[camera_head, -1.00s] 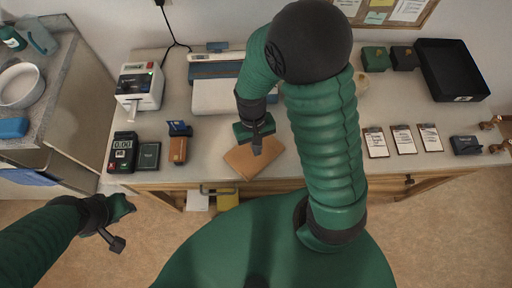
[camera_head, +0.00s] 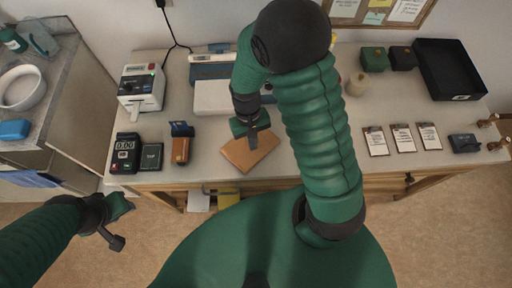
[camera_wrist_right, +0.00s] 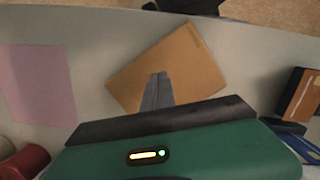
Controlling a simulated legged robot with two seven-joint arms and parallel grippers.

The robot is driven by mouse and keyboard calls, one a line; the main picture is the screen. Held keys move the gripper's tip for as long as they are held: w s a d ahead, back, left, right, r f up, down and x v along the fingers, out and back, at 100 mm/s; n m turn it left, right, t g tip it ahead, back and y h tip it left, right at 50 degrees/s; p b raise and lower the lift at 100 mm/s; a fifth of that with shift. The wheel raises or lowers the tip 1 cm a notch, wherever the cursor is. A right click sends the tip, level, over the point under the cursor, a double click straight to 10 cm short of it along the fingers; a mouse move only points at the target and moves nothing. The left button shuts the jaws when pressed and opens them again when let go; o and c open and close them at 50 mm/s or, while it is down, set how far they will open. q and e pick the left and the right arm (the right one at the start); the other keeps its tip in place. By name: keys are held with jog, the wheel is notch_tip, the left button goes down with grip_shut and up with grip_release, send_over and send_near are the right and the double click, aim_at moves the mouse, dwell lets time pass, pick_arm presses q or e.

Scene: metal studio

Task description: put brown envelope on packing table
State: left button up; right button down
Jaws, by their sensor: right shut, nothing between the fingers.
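A brown envelope (camera_head: 262,155) lies flat at the front edge of the packing table (camera_head: 310,165), turned at an angle. It also shows in the right wrist view (camera_wrist_right: 180,65). In the right wrist view the closed fingers (camera_wrist_right: 158,85) cover part of the envelope's near edge. My left gripper (camera_head: 122,228) hangs off the table at the lower left, away from the envelope; its jaw opening is unclear.
A card terminal (camera_head: 125,152), a dark box (camera_head: 151,156) and a brown-fronted item (camera_head: 180,150) stand left of the envelope. A label printer (camera_head: 140,88) is behind them. Clipboards (camera_head: 402,138) and a black tray (camera_head: 450,70) are at the right.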

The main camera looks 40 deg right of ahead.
jog(key=shift+d+f, duration=0.1)
jog(key=shift+f, duration=0.1)
jog(key=shift+w+r+p, duration=0.1)
jog(key=shift+r+p, duration=0.25)
jog(key=shift+p, duration=0.1)
jog(key=shift+w+d+r+p, duration=0.1)
jog(key=shift+w+r+p, duration=0.1)
jog(key=shift+r+p, duration=0.3)
jog(key=shift+w+d+f, duration=0.15)
jog(key=shift+w+f, duration=0.05)
jog(key=shift+f, duration=0.1)
jog(key=shift+w+d+f, duration=0.1)
jog(key=shift+w, duration=0.1)
jog(key=shift+w+d+f, duration=0.1)
jog(key=shift+w+d, duration=0.05)
jog(key=shift+w, duration=0.05)
jog(key=w, duration=0.3)
jog(key=shift+d+r, duration=0.1)
jog(key=shift+r, duration=0.2)
jog(key=w, duration=0.2)
jog(key=w+d, duration=0.1)
jog(key=w, duration=0.4)
jog(key=shift+w+d+f+b, duration=0.15)
jog(key=shift+w+d+b, duration=0.1)
jog(key=shift+b, duration=0.15)
jog(key=shift+w+d, duration=0.1)
jog(key=shift+d, duration=0.15)
pick_arm(q)
jog(key=shift+d+r, duration=0.25)
jog(key=shift+r, duration=0.1)
